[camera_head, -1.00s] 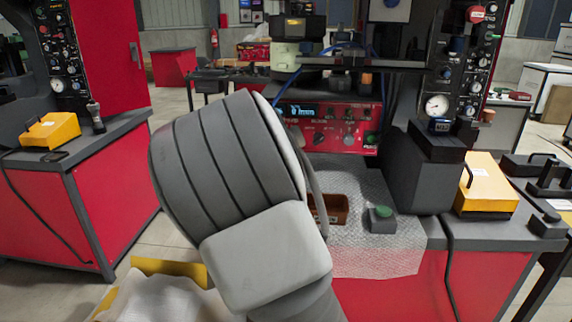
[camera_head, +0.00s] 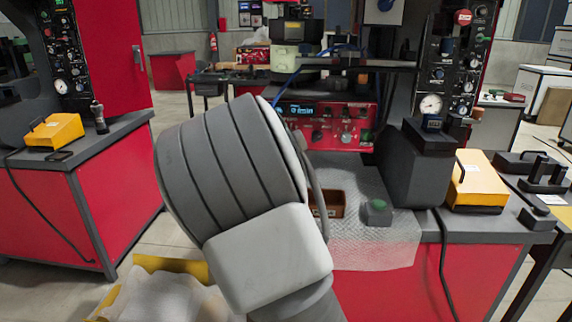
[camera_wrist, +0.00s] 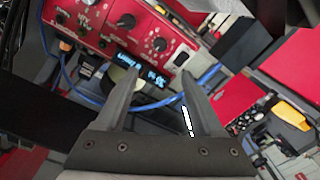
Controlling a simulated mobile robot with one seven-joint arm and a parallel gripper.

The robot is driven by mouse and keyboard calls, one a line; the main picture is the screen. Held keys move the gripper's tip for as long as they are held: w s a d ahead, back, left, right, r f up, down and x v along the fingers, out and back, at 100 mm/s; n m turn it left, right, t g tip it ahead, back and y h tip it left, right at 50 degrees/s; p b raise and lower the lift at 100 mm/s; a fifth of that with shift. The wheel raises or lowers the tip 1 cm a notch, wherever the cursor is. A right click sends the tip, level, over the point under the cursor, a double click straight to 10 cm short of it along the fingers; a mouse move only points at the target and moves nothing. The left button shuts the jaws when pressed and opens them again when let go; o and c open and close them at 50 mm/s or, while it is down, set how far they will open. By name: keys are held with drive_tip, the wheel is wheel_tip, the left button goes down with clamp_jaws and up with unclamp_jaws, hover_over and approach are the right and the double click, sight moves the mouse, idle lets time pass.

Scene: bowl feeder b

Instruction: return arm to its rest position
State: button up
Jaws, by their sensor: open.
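My gripper (camera_wrist: 155,80) shows in the wrist view with its two dark fingers apart and nothing between them. Behind the fingers is the red feeder control panel (camera_wrist: 150,35) with its lit blue display, seen tilted. In the head view my arm fills the middle and hides my gripper. The red control panel (camera_head: 345,137) stands behind the arm, on the bench.
A brown bin (camera_head: 333,204) and a grey box with a green button (camera_head: 377,211) stand on the bubble-wrap mat (camera_head: 385,250). A yellow case (camera_head: 478,185) is on the right bench, another yellow case (camera_head: 54,131) on the left bench. A blue cable (camera_wrist: 91,104) runs near the fingers.

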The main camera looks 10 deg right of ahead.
drive_tip(key=s+a+m+g+y, duration=0.1)
drive_tip(key=s+a+g+y, duration=0.35)
drive_tip(key=s, duration=1.45)
drive_tip(key=s+d+m+g+y, duration=0.15)
drive_tip(key=s+g, duration=0.55)
drive_tip(key=s, duration=1.2)
wheel_tip(320, 180, up, 18)
drive_tip(key=s+h+p, duration=0.1)
drive_tip(key=p, duration=1.8)
drive_tip(key=shift+s+r, duration=0.25)
drive_tip(key=shift+s, duration=0.05)
drive_tip(key=shift+c, duration=0.2)
